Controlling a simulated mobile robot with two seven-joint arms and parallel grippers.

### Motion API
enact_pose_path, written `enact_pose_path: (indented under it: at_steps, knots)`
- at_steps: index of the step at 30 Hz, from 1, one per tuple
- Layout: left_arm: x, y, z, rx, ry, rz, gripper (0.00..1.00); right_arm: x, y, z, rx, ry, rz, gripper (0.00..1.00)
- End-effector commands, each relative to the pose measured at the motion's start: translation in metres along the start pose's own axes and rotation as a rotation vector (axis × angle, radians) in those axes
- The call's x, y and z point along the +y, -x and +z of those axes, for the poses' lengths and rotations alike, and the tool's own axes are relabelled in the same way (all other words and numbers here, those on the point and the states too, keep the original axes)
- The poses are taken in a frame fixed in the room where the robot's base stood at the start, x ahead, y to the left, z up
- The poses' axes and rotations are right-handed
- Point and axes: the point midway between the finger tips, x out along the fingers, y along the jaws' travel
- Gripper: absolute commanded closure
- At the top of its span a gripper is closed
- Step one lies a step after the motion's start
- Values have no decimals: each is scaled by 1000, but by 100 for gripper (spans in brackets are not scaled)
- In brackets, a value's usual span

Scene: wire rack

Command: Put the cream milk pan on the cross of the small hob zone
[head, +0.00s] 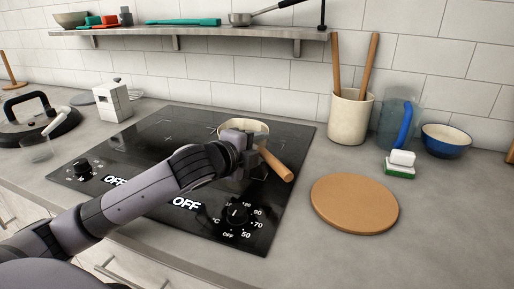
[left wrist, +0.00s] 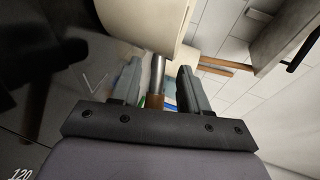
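The cream milk pan (head: 229,128) with its wooden handle (head: 277,165) is over the right part of the black glass hob (head: 135,185); my arm partly covers it. It fills the top of the left wrist view (left wrist: 140,22). My left gripper (head: 254,155) is at the handle near the pan. In the left wrist view its fingers (left wrist: 158,88) stand on either side of the handle's metal collar, with gaps showing, so it looks open around it. A cross mark (head: 168,138) shows on the hob left of the pan. My right gripper is out of view.
A round wooden board (head: 354,203) lies right of the hob. A utensil crock (head: 350,117), a clear jug (head: 386,125), a blue bowl (head: 446,141) and a sponge (head: 400,163) stand behind it. A white box (head: 112,102) stands at the back left. A shelf (head: 190,36) runs above.

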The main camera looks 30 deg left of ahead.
Motion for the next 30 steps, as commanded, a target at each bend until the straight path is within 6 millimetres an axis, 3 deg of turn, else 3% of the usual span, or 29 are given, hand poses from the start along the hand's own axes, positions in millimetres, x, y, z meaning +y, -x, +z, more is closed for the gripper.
enact_pose_path:
  at_steps: [11,29,30]
  knots:
    - [0,8,1,-2,-2,1,56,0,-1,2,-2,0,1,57]
    - [2,91,0,0,-5,3,56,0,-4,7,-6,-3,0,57]
    - [-4,94,-1,1,0,5,56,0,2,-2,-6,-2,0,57]
